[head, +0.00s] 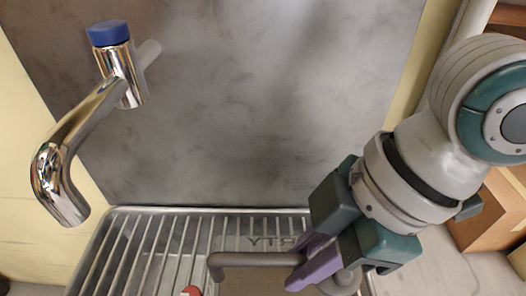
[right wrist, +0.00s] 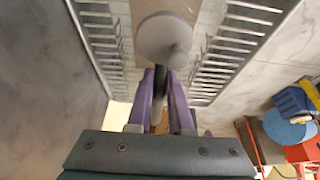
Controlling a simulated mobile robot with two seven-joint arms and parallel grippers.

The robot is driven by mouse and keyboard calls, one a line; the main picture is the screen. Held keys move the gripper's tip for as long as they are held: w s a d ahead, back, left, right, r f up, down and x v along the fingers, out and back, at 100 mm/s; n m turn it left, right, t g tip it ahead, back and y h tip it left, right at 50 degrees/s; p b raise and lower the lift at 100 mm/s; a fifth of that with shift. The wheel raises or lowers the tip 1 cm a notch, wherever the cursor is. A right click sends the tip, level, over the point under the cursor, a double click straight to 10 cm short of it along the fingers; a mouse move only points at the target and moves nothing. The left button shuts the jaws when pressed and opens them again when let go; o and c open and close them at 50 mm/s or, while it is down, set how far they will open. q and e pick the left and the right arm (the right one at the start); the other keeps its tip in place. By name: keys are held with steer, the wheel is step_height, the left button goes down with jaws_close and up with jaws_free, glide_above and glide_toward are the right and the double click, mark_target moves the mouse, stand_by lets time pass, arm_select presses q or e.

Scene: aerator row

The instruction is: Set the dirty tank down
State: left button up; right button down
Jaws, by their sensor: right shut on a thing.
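My right gripper (head: 318,262) has purple fingers shut on the grey handle (head: 258,259) of the tank, at the bottom of the head view. In the right wrist view, the fingers (right wrist: 160,100) close around a dark part of the handle, beside a round grey cap (right wrist: 165,38). Most of the tank body is cut off or hidden. A slatted metal rack (head: 140,245) lies below and around it, with dark upside-down letters behind the handle. I cannot tell whether the tank touches the rack. My left gripper is not in view.
A chrome tap (head: 72,140) with a blue cap (head: 108,33) hangs over the rack's left side. A grey panel (head: 230,100) stands behind. A small red part (head: 192,290) shows at the bottom edge. Cardboard boxes (head: 490,215) stand at right. The rack's left slats are bare.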

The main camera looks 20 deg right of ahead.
steer(key=c, duration=1.3)
jaws_free()
steer(key=shift+f, duration=0.15)
steer(key=o, duration=0.5)
steer(key=p+v, duration=0.4)
steer(key=v, duration=0.8)
steer(key=a+f+m+t, duration=0.1)
steer(key=a+m+t, duration=0.2)
steer(key=a+m, duration=0.15)
steer(key=s+d+m, duration=0.1)
steer(key=d+f+m+h, duration=0.1)
steer(key=m, duration=0.1)
steer(key=s+d+f+m, duration=0.1)
steer(key=shift+s+d+f, duration=0.1)
steer(key=shift+s+f, duration=0.15)
steer(key=shift+s, duration=0.05)
steer(key=s+d+m+h, duration=0.1)
steer(key=d, duration=0.1)
steer(key=s+d+f+m+h, duration=0.1)
steer(key=s+d+m, duration=0.1)
steer(key=s+d+f+m+h, duration=0.1)
steer(key=d, duration=0.1)
steer(key=shift+s+f+g, duration=0.15)
steer(key=shift+s+g, duration=0.15)
